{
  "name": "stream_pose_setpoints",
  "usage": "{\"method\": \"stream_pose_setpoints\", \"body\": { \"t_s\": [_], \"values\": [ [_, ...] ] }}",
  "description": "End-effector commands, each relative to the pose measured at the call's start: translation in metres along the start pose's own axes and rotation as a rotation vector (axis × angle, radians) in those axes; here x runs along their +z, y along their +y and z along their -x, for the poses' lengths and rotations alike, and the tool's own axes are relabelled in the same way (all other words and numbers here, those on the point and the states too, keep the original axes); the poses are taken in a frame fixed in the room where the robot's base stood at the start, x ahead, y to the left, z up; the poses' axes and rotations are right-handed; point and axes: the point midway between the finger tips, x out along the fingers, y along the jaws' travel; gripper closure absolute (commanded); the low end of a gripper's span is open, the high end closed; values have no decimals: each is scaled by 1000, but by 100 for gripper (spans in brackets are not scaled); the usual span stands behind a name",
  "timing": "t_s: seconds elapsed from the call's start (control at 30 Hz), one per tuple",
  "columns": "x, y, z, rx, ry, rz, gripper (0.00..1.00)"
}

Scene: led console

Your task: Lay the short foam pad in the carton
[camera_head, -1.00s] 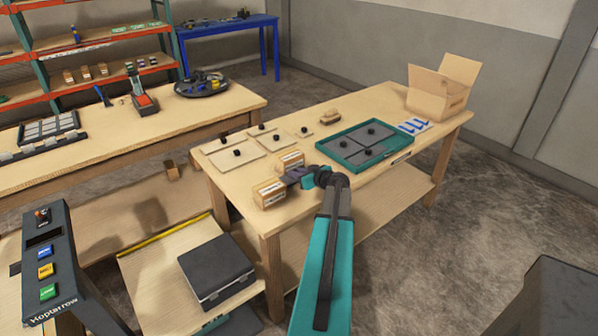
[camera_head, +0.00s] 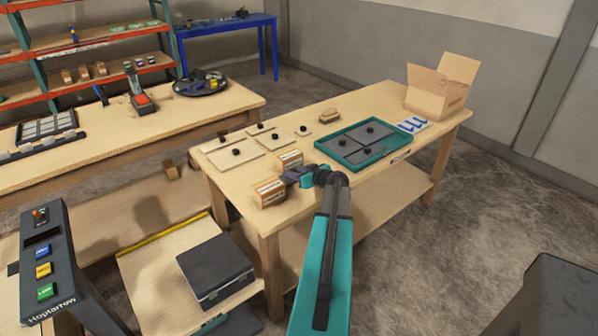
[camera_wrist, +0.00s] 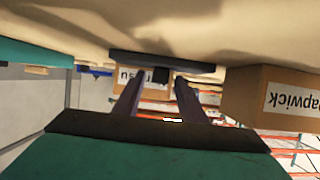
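The open carton (camera_head: 436,102), brown with raised flaps, stands at the far right end of the wooden table. My gripper (camera_head: 296,174) is low over the table's near left part, beside two small labelled boxes and far from the carton. In the wrist view my gripper (camera_wrist: 160,82) has two fingers apart, with a gap between the tips. A thin dark plate (camera_wrist: 190,67) with a black knob (camera_wrist: 161,76) shows edge-on at the tips. The knob appears between them with space at its sides. I cannot tell whether this plate is the short foam pad; the head view hides it.
The small boxes (camera_head: 267,193) (camera_head: 289,159) are close to my gripper. A teal tray (camera_head: 347,162) holds several dark knobbed pads. Several pale knobbed plates (camera_head: 236,154) lie at the table's left. Blue-and-white packets (camera_head: 413,125) lie before the carton.

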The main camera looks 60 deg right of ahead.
Motion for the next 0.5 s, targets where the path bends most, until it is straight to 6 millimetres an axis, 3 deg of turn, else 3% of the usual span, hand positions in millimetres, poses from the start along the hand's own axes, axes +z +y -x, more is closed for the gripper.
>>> {"method": "stream_pose_setpoints", "body": {
  "t_s": [0.13, 0.5],
  "values": [
    [-4, 0, 2, 0, 0, 0, 63],
    [0, -1, 46, 2, 1, 0, 63]
  ]
}}
